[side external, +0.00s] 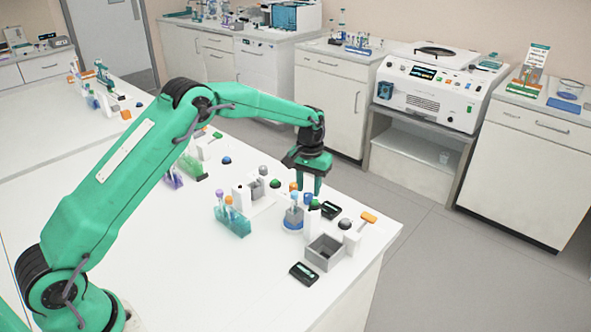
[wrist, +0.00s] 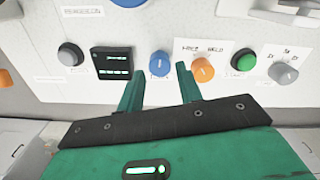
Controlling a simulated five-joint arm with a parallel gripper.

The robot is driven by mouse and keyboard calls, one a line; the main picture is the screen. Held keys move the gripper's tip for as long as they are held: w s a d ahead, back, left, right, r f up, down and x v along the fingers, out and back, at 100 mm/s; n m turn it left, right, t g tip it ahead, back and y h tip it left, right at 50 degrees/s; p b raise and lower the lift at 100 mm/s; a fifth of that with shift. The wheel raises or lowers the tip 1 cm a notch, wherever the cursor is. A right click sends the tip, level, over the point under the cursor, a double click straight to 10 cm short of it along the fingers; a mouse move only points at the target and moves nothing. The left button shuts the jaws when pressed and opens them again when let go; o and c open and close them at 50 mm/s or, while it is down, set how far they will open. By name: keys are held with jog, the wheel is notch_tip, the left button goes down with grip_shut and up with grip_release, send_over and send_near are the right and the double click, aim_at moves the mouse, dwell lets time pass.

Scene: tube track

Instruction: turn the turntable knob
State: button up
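My gripper (side external: 310,184) hangs over the white bench, pointing down, above the crowded right end. In the wrist view my gripper (wrist: 158,76) has two green fingers spread apart with nothing between them. A blue round knob (wrist: 160,63) shows just past the gap between the fingertips. An orange knob (wrist: 203,70) with a pale pointer mark is just right of the right finger. A grey knob (wrist: 284,74) is farther right. I cannot read the labels well enough to tell which is the turntable knob.
A green button (wrist: 244,61), a grey button (wrist: 70,54) and a dark display (wrist: 113,63) sit nearby. In the side view, a tube rack (side external: 233,220) stands left and a grey open box (side external: 324,252) stands near the bench edge.

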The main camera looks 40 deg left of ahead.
aim_at(308, 199)
jog(key=shift+f, duration=1.4)
jog(key=c, duration=0.7)
jog(key=shift+m, duration=0.4)
jog(key=m, duration=0.7)
jog(key=shift+m, duration=0.3)
jog(key=shift+r, duration=0.1)
